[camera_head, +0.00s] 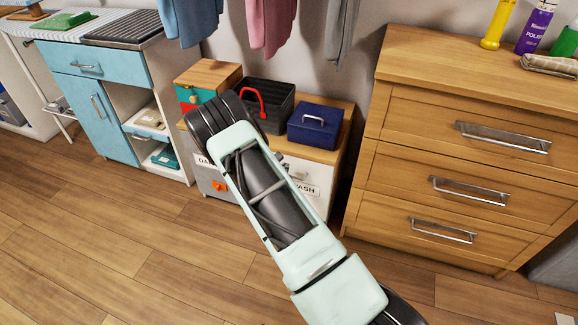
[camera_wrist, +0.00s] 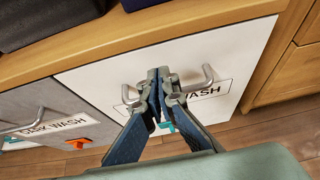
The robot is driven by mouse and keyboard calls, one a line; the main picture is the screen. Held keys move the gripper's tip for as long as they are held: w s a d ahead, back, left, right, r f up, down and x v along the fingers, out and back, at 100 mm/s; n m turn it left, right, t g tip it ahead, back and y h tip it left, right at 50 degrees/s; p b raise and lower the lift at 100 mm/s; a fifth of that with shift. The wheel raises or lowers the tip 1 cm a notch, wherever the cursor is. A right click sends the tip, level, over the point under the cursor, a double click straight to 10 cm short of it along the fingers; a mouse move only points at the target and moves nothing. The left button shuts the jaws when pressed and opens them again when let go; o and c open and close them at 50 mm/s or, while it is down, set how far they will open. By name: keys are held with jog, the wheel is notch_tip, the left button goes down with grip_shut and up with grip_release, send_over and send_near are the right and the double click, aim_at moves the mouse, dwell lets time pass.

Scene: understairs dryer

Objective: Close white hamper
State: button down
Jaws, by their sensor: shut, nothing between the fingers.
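The white hamper front (camera_wrist: 235,58) fills the middle of the wrist view, below a wooden top. It carries a label (camera_wrist: 212,92) of which "WASH" is readable, and a silver bar handle (camera_wrist: 207,76). The white hamper also shows in the head view (camera_head: 318,174), partly behind my arm. Its front looks close to the cabinet face; I cannot tell whether a small gap remains. My gripper (camera_wrist: 164,84) is shut and empty, its fingertips in front of the handle's middle. I cannot tell whether they touch it. In the head view my arm mostly hides the gripper.
A grey hamper labelled "DARK WASH" (camera_wrist: 22,108) adjoins on the left, with an orange piece (camera_wrist: 78,143) below. A black caddy (camera_head: 268,100) and blue box (camera_head: 315,125) stand on top. A wooden drawer chest (camera_head: 450,160) stands right. Wooden floor (camera_head: 130,240) is clear in front.

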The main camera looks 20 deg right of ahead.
jog(key=p+v, duration=0.3)
jog(key=v, duration=0.7)
jog(key=shift+s+a, duration=0.25)
jog(key=shift+a, duration=0.05)
